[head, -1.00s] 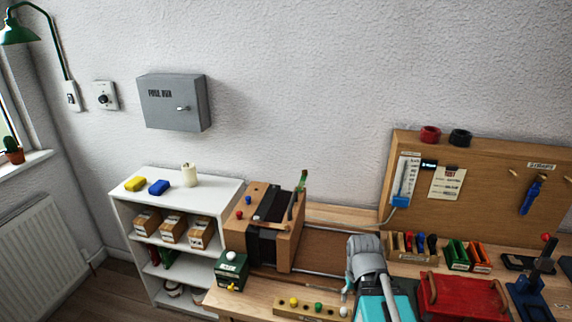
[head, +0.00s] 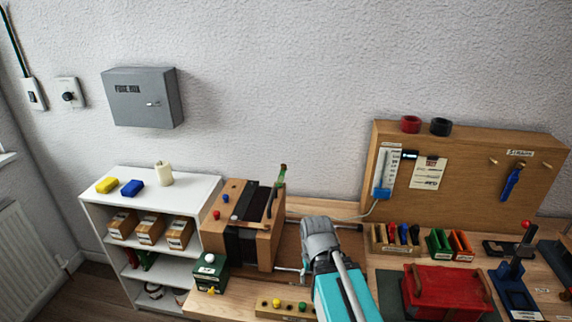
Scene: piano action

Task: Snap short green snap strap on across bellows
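A wooden box-like unit (head: 268,245) stands on the bench, with a dark, bellows-like part (head: 240,246) on its front and top. A thin upright piece with a green tip (head: 282,174) rises at its back right corner. I cannot tell if this is the short green snap strap. My arm, teal with a grey joint, reaches up from the bottom just right of the unit. My gripper's fingers cannot be made out; the grey joint and arm hide them. Whether they hold anything is not visible.
A green box with a white knob (head: 210,272) stands at the unit's front left. A block with coloured knobs (head: 268,309) lies in front. A white shelf (head: 140,210) stands left.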

